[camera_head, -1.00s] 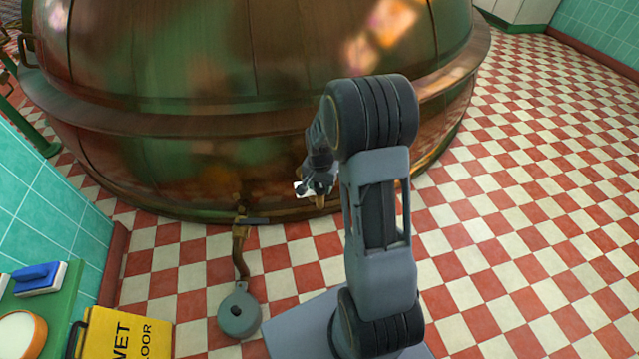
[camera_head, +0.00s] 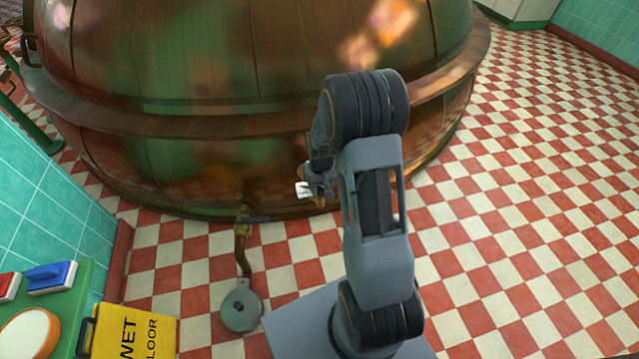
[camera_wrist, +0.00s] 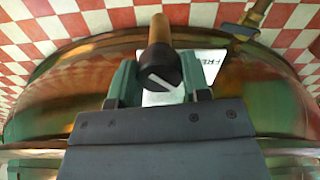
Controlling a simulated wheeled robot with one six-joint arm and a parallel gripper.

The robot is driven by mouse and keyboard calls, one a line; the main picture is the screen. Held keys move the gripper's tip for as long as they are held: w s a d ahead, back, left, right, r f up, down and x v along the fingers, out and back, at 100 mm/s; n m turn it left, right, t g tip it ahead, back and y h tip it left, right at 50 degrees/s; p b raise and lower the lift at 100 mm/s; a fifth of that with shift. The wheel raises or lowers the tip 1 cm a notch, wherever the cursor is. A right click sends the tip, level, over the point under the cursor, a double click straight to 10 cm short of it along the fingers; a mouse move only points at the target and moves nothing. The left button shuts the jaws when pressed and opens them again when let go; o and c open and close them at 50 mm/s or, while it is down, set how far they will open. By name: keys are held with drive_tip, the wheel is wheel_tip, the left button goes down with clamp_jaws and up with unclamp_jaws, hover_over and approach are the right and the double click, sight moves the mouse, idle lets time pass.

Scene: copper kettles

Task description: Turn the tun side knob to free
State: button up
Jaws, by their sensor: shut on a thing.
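The black side knob (camera_wrist: 160,70) shows in the wrist view, with a white pointer line slanting across its face. My gripper (camera_wrist: 161,84) is shut on it, one green finger on each side. A brown cylindrical stub (camera_wrist: 159,30) extends beyond the knob. A pale plate (camera_wrist: 208,62) behind it carries lettering that reads "FRE", with the rest cut off or hidden. In the head view my gripper (camera_head: 319,184) is low against the large copper tun (camera_head: 190,120). The plate (camera_head: 303,190) shows beside it there; the knob is mostly hidden by my gripper.
A brass tap (camera_head: 242,230) with a dark lever stands at the tun's foot, left of my gripper, above a round grey piece (camera_head: 241,308) on the floor. A yellow wet-floor sign (camera_head: 135,335) and a green-topped surface (camera_head: 60,305) are at lower left. Checkered floor is clear at right.

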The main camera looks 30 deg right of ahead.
drive_tip(key=shift+w+n, duration=0.1)
drive_tip(key=shift+n, duration=0.3)
drive_tip(key=o, duration=0.9)
wheel_tip(320, 180, up, 14)
drive_tip(key=p, duration=0.3)
drive_tip(key=shift+p, duration=0.4)
drive_tip(key=shift+f, duration=0.1)
